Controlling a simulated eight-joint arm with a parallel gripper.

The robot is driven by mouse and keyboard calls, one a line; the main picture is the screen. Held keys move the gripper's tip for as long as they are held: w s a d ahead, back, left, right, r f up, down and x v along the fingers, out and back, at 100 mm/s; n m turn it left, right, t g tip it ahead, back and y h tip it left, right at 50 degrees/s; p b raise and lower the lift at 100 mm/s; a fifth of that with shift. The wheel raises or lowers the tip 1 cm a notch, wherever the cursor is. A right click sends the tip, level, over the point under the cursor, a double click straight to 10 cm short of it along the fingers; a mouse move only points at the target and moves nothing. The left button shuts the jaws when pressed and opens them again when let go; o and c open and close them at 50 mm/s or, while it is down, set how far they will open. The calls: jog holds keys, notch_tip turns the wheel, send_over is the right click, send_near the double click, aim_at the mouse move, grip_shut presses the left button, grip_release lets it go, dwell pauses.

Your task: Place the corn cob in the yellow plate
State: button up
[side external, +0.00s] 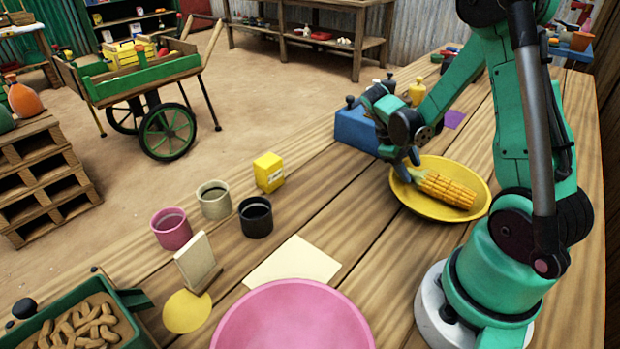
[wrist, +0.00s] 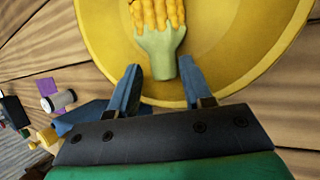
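The corn cob (side external: 446,189), yellow with a pale green stalk end, lies in the yellow plate (side external: 428,211). In the wrist view the corn cob (wrist: 158,50) shows with its green stalk pointing at my gripper, and the plate (wrist: 245,62) fills the top right. My gripper (side external: 414,172) is over the left rim of the plate, at the stalk end. In the wrist view the two blue fingers of my gripper (wrist: 161,80) stand apart, one on each side of the stalk's end, with gaps visible. The cob's far end is cut off in the wrist view.
A blue box (side external: 354,131) stands just behind the plate. A pink bowl (side external: 293,318), a cream sheet (side external: 294,263), several cups (side external: 255,222) and a yellow box (side external: 269,172) are toward the left. Bare wood lies between the cups and the plate.

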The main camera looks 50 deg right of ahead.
jog(key=shift+o, duration=0.9)
notch_tip(320, 180, up, 7)
jog(key=shift+r, duration=0.1)
jog(key=w+a+r+t+y, duration=0.2)
jog(key=a+t, duration=0.4)
jog(key=a, duration=0.4)
jog(key=w+a+r+n+t+y, duration=0.1)
jog(key=w+a+t, duration=0.3)
jog(key=a, duration=0.7)
jog(key=shift+r+t+y, duration=0.6)
jog(key=shift+r+t, duration=0.1)
jog(key=shift+t, duration=0.2)
